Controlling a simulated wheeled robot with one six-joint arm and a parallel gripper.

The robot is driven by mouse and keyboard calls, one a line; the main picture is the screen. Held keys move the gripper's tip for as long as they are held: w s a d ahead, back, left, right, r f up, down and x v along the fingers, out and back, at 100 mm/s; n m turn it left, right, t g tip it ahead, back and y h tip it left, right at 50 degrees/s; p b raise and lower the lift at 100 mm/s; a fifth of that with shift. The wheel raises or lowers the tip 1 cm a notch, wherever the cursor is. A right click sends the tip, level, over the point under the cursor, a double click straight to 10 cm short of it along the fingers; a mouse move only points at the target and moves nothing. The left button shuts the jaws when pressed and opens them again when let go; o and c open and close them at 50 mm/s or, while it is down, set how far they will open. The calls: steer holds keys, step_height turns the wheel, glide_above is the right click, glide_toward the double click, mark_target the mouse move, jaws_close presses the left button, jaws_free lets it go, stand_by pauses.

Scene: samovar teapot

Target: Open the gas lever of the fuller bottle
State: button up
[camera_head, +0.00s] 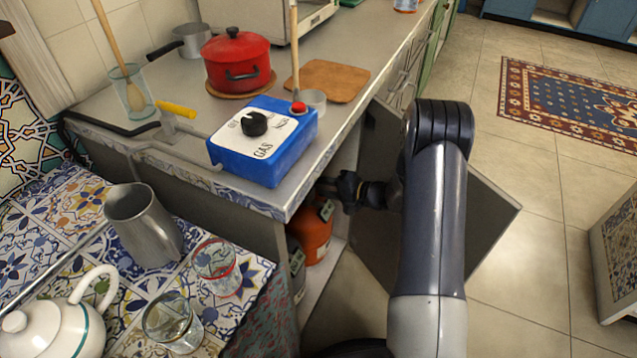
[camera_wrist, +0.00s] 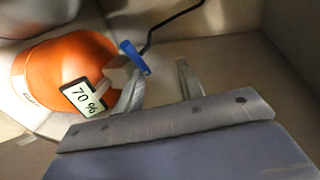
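An orange gas bottle (camera_wrist: 60,65) with a "70 %" tag (camera_wrist: 82,97) lies at the left of the wrist view. In the head view the orange bottle (camera_head: 313,238) stands inside the cabinet under the counter. A blue lever (camera_wrist: 134,58) sits at its top, beside a black hose (camera_wrist: 172,22). My gripper (camera_wrist: 160,70) is open, with nothing visible between its fingers. The lever's lower end is close to the left fingertip; I cannot tell whether they touch. A grey bottle (camera_head: 297,265) stands beside the orange one; its tag is unreadable.
The counter edge (camera_head: 290,205) overhangs the bottles. A blue gas box (camera_head: 265,165) with a black knob sits on the counter.

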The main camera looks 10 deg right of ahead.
steer(key=shift+w+d+f+p+v, duration=0.1)
steer(key=shift+p+v, duration=0.4)
steer(key=shift+v, duration=0.45)
steer(key=shift+w+d+f+p+v, duration=0.15)
steer(key=shift+p+v, duration=0.3)
steer(key=shift+v, duration=0.55)
steer(key=shift+w+d+f+p+v, duration=0.1)
steer(key=shift+p+v, duration=0.4)
steer(key=shift+v, duration=0.45)
steer(key=shift+r+p, duration=0.1)
steer(key=shift+p, duration=0.25)
